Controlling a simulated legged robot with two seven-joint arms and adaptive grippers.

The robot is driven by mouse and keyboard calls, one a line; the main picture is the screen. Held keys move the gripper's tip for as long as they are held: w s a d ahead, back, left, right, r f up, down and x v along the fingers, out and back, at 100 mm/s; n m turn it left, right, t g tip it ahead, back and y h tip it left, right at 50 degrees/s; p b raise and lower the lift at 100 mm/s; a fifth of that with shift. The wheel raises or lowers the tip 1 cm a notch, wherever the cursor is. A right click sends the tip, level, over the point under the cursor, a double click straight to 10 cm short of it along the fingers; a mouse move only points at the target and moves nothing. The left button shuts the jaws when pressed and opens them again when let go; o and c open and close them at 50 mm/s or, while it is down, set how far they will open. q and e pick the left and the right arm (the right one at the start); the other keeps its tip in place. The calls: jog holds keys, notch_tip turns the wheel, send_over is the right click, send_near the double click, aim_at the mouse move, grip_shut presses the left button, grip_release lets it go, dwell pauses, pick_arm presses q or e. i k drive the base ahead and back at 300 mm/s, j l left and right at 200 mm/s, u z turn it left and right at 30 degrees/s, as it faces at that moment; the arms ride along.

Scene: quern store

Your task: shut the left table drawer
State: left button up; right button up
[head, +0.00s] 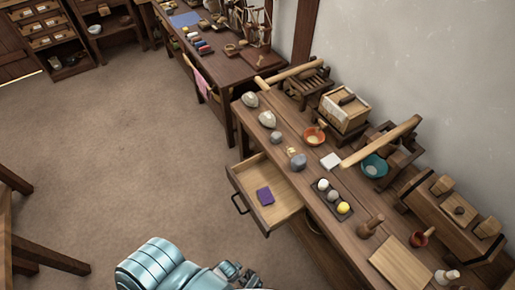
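The table drawer (284,209) is pulled well out from the front of the long wooden table (323,203). It has a pale wood inside and a dark handle (239,204) on its front, which faces the lower left. A small purple object (265,196) lies in it. My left gripper (247,275), on a teal arm, is at the bottom edge of the head view, below the drawer and apart from it. Its fingers are small and partly cut off, so I cannot tell whether they are open. My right gripper is not in view.
The tabletop holds stones, an orange bowl (314,136), a teal bowl (374,167), a dark tray (331,196) with balls, and a board (401,262). Another table (235,69) stands behind. The floor (130,150) left of the drawer is clear. Wooden furniture (40,255) stands at lower left.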

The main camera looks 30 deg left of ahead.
aim_at(259, 172)
jog(key=u, duration=1.25)
jog(key=k+l+z, duration=0.3)
jog(key=i+l, duration=0.05)
jog(key=i, duration=0.05)
